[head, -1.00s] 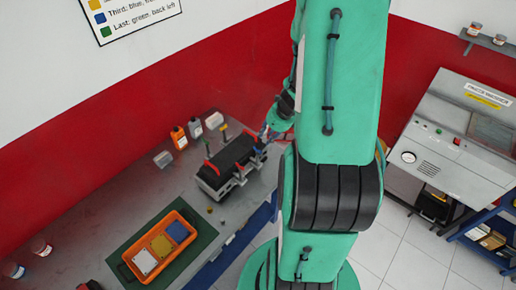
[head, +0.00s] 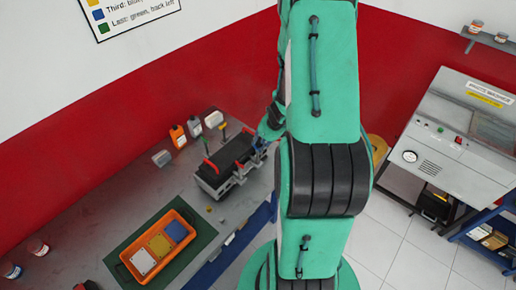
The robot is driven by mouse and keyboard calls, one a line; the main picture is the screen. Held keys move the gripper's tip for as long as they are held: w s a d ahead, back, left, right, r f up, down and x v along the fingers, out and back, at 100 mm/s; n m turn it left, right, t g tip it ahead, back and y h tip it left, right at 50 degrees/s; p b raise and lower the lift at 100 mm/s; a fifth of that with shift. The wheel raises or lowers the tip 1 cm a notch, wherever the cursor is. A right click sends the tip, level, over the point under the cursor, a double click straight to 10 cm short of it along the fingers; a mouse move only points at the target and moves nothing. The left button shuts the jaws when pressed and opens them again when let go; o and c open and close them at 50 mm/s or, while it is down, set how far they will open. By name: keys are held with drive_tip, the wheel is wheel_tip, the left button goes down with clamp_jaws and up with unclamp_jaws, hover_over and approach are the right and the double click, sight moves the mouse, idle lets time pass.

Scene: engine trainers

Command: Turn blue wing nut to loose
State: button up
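The engine trainer (head: 232,154) is a black block on a grey frame, standing on the bench in the head view. It has red parts at its left end and back right, and a yellow-topped post (head: 222,128) behind it. My gripper (head: 261,143) is at the right end of the trainer, small and partly covered by my own arm. I cannot make out the blue wing nut; it is hidden by or lost against my gripper there. Whether the fingers are open or shut on anything does not show.
An orange tray (head: 129,247) with white, yellow and blue plates lies on a green mat (head: 199,240) at the front left. Orange (head: 178,136) and grey (head: 195,126) bottles and a white container (head: 213,118) stand behind the trainer. A parts washer (head: 440,140) stands at right.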

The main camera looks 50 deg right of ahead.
sight(256, 149)
drive_tip(key=shift+x, duration=1.75)
clamp_jaws()
